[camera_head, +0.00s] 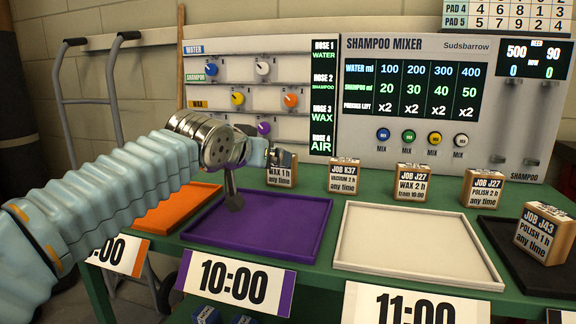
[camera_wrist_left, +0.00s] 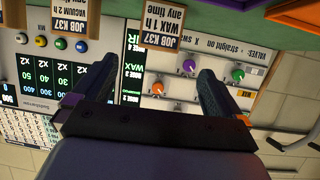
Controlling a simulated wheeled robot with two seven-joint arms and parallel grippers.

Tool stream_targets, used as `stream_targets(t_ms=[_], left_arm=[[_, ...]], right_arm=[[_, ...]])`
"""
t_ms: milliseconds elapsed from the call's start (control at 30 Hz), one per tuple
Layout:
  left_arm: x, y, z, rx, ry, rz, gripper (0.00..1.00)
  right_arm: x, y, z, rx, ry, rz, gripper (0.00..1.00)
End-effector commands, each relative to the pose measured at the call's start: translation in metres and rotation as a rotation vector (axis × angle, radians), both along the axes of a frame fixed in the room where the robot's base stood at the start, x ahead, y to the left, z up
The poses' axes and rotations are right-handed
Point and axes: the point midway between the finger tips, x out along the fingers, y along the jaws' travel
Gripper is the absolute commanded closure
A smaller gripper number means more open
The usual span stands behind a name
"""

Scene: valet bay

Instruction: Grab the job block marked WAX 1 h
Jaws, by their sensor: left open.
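The wooden job block marked WAX 1 h (camera_head: 281,177) stands at the back of the green table, behind the purple tray. My left gripper's fingers partly cover its top. In the left wrist view, which is upside down, the WAX 1 h block (camera_wrist_left: 160,24) shows at the top, between and beyond the fingertips. My left gripper (camera_head: 257,180) is open and empty, above the back of the purple tray (camera_head: 262,258). In the left wrist view, the open left gripper (camera_wrist_left: 155,62) has nothing between its fingers. My right gripper is in neither view.
Blocks VACUUM 2 h (camera_head: 343,178), WAX 2 h (camera_head: 413,184) and POLISH 2 h (camera_head: 482,191) stand along the back. The orange tray (camera_head: 180,210) and white tray (camera_head: 415,248) are empty. The shampoo mixer (camera_head: 440,100) stands behind.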

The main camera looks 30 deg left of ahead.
Motion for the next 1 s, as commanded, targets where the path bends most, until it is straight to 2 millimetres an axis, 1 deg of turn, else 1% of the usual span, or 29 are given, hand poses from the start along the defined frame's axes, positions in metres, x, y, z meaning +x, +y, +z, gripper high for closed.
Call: stream_targets(t_ms=[200, 300, 567, 700, 800, 900, 1000], left_arm=[[0.042, 0.008, -0.018, -0.001, 0.004, 0.000, 0.00], [0.058, 0.010, -0.025, 0.000, 0.002, -0.001, 0.00], [0.080, 0.014, -0.035, 0.001, 0.002, 0.000, 0.00], [0.102, 0.017, -0.044, 0.000, 0.003, -0.001, 0.00], [0.114, 0.019, -0.048, -0.001, 0.001, -0.001, 0.00], [0.119, 0.020, -0.050, 0.000, -0.001, 0.000, 0.00], [0.119, 0.020, -0.050, 0.000, -0.001, 0.000, 0.00]], right_arm=[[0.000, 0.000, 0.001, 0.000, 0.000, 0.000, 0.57], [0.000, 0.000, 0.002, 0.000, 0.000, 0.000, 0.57], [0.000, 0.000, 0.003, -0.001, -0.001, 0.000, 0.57], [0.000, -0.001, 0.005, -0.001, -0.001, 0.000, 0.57], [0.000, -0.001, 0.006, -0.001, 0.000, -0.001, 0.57], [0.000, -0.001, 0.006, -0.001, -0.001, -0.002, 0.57], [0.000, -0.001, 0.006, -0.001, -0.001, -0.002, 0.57]])
